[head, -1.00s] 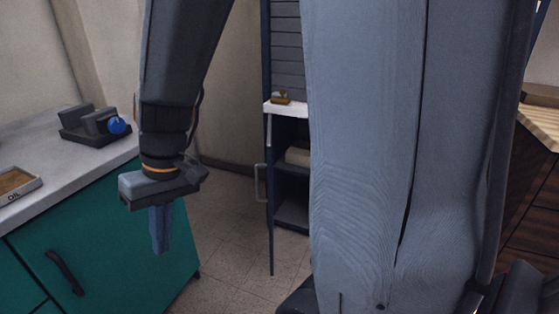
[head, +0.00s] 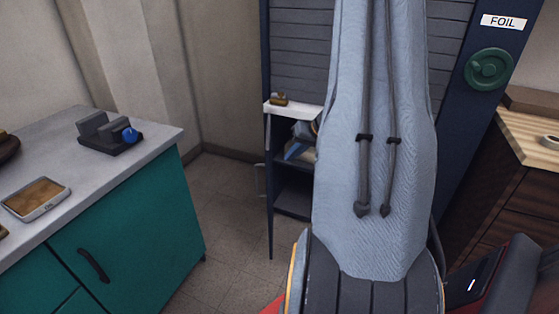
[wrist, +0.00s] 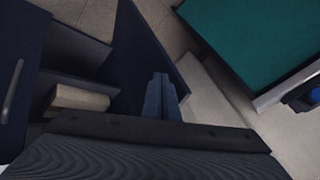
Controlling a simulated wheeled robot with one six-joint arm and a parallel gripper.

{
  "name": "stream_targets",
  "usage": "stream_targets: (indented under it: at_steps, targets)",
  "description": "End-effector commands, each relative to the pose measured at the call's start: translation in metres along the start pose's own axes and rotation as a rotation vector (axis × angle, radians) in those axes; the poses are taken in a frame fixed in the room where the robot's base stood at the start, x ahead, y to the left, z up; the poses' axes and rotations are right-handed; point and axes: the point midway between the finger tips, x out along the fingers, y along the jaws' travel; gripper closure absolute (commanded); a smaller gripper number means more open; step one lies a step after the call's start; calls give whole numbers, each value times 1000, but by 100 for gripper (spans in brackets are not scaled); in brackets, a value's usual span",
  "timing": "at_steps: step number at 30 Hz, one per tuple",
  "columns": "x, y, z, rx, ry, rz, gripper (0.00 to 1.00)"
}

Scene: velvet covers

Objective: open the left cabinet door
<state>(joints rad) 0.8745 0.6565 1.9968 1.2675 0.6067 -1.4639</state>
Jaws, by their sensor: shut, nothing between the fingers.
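The dark blue cabinet has its left door (head: 268,200) swung outward, seen almost edge-on in the head view, with a pale handle (head: 260,180) on its outer side. The door (wrist: 142,55) also shows in the wrist view as a slanting dark blue panel. My gripper (head: 294,151) is shut and empty, in front of the cabinet opening on the inner side of the door. In the wrist view its fingers (wrist: 163,92) overlap the door panel; I cannot tell whether they touch it. My arm hides much of the cabinet front.
A cream-coloured roll (wrist: 80,97) lies inside the cabinet. Another dark panel with a handle (wrist: 12,90) is at the wrist view's left. A teal counter unit (head: 130,235) stands left, with floor (head: 225,205) between it and the cabinet. A wooden-topped unit (head: 530,135) is right.

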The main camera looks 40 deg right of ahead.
Motion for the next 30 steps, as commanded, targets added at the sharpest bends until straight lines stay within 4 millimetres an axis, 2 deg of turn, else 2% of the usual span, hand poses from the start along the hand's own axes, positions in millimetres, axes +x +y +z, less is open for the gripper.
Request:
stream_targets:
  at_steps: [1,3,7,11,24,30]
  targets:
    - [-7,17,-2,19,18,12,100]
    - [-10,32,-4,30,36,22,100]
    - [-7,40,-5,34,45,28,100]
    - [8,40,-6,33,44,27,100]
    - [92,41,-8,32,42,26,100]
    - [103,16,-11,31,44,27,100]
